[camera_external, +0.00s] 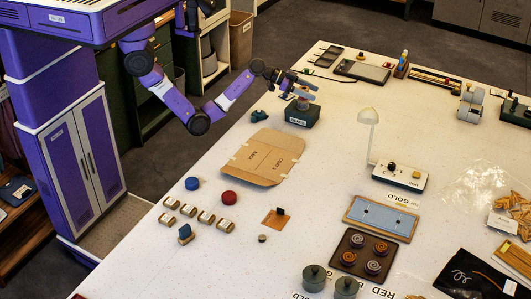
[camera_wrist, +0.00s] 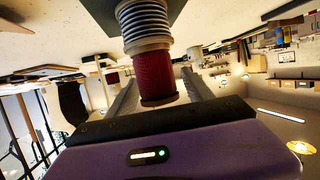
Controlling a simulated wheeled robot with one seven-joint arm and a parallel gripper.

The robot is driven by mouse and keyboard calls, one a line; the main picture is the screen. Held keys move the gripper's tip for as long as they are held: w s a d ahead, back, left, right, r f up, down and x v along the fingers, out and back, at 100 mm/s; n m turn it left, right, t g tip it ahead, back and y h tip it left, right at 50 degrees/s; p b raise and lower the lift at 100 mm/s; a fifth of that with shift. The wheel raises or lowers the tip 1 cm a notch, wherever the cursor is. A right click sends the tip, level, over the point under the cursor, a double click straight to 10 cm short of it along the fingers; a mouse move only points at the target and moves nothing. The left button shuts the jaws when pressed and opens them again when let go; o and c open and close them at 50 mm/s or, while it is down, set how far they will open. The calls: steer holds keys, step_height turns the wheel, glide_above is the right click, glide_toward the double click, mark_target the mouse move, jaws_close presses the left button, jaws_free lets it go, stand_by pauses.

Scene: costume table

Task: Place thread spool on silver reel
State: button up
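In the wrist view, a red thread spool (camera_wrist: 154,74) with brown end flanges lies between the two fingers of my gripper (camera_wrist: 162,82). Its far end meets the ribbed silver reel (camera_wrist: 143,20), in line with it; I cannot tell if they touch or are slightly apart. The fingers flank the red spool, but whether they press on it is unclear. In the external view, my gripper (camera_external: 305,86) is just above a small grey reel (camera_external: 303,104) on a dark green box (camera_external: 291,119) with a white label. The red spool is not clear there.
A flat cardboard sheet (camera_external: 256,172) lies in front of the box, and a small dark green object (camera_external: 258,116) is to its left. A grey tablet-like device (camera_external: 362,71) and a lamp on a white base (camera_external: 399,183) stand farther right.

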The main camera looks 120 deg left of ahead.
steer(key=shift+r, duration=0.2)
steer(key=b+v, duration=0.1)
steer(key=v, duration=1.1)
